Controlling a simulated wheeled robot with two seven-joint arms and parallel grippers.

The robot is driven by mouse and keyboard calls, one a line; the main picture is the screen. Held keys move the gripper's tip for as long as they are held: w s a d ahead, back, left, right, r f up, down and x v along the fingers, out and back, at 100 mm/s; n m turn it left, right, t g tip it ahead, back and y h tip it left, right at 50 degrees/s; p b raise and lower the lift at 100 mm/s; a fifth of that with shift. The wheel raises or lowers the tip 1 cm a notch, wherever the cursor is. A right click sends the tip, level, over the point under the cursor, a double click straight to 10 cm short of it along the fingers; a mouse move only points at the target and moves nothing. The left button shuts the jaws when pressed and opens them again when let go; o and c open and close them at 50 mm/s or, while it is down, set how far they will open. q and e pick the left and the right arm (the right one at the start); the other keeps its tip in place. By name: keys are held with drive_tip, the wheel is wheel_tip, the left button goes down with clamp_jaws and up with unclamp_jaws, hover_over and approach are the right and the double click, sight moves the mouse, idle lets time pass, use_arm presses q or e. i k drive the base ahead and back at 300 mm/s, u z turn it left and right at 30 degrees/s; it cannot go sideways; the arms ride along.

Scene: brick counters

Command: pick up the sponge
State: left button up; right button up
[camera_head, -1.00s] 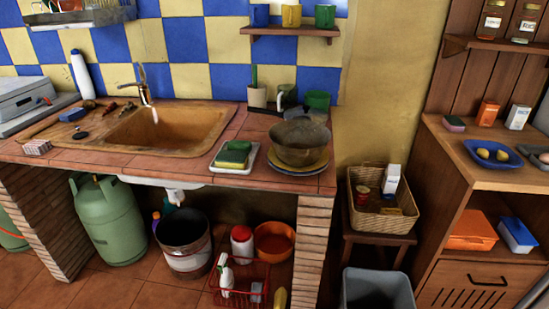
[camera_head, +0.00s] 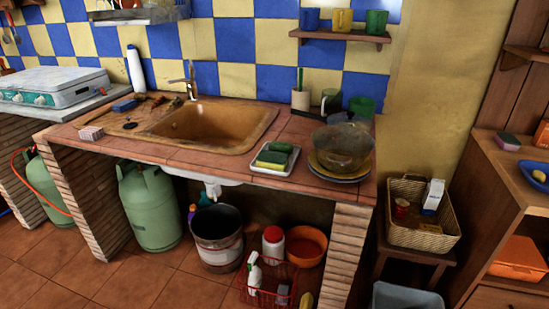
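A green and yellow sponge (camera_head: 273,157) lies on a small white tray (camera_head: 256,171) on the tiled counter, right of the sink. A second green piece lies with it on the tray, and I cannot tell exactly what it is. Another sponge-like block, pink and green (camera_head: 507,143), lies on the wooden shelf unit at the right. A small blue block (camera_head: 125,105) lies at the sink's left side. Neither of my grippers is in view.
A sink (camera_head: 215,127) is set in the brick counter. A glass bowl on plates (camera_head: 342,147) stands right of the tray. Below are a green gas cylinder (camera_head: 149,208), a bucket (camera_head: 218,240) and a red wire basket (camera_head: 268,285). A wicker basket (camera_head: 414,238) stands on a stool.

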sight(269, 160)
drive_tip(key=k, duration=0.5)
drive_tip(key=z, duration=0.9)
drive_tip(key=i, duration=1.05)
drive_tip(key=u, duration=0.35)
